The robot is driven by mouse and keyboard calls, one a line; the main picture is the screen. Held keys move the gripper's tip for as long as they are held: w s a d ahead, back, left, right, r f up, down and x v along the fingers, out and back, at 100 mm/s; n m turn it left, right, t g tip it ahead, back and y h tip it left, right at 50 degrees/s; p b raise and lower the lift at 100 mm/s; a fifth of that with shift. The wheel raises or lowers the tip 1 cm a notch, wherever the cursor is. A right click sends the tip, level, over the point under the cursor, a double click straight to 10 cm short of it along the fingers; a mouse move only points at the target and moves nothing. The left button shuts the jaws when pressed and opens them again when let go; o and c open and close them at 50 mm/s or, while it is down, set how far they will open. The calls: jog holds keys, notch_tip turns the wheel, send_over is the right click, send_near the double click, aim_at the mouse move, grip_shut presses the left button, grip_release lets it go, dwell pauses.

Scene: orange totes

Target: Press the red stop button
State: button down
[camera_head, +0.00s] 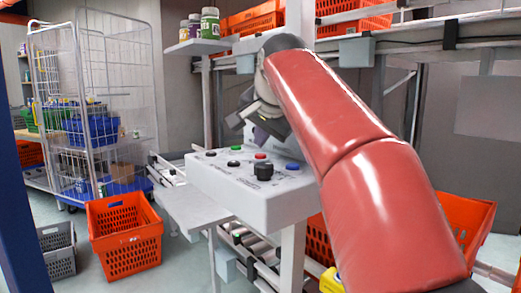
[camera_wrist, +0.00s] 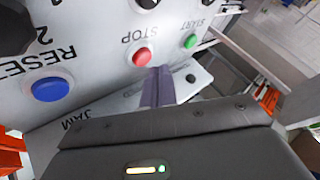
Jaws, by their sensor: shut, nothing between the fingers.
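The red stop button (camera_head: 260,156) is on the sloped top of a pale grey control box (camera_head: 237,196). In the wrist view the red button (camera_wrist: 141,56) sits beside the word STOP. My gripper (camera_head: 268,128) is above the far side of the box in the head view, partly hidden by my red arm. In the wrist view the fingers of my gripper (camera_wrist: 160,72) are shut and empty. Their tips show just below and right of the red button. I cannot tell whether they touch the panel.
A green START button (camera_wrist: 190,41), a blue RESET button (camera_wrist: 47,89) and a black knob (camera_head: 263,171) share the panel. An orange tote (camera_head: 126,235) and a wire cage trolley (camera_head: 95,100) stand left. Bottles (camera_head: 210,23) stand on a shelf behind.

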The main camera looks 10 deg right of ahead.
aim_at(262, 157)
notch_tip(262, 157, up, 5)
jog(key=p, duration=0.4)
dwell(0.4)
dwell(0.5)
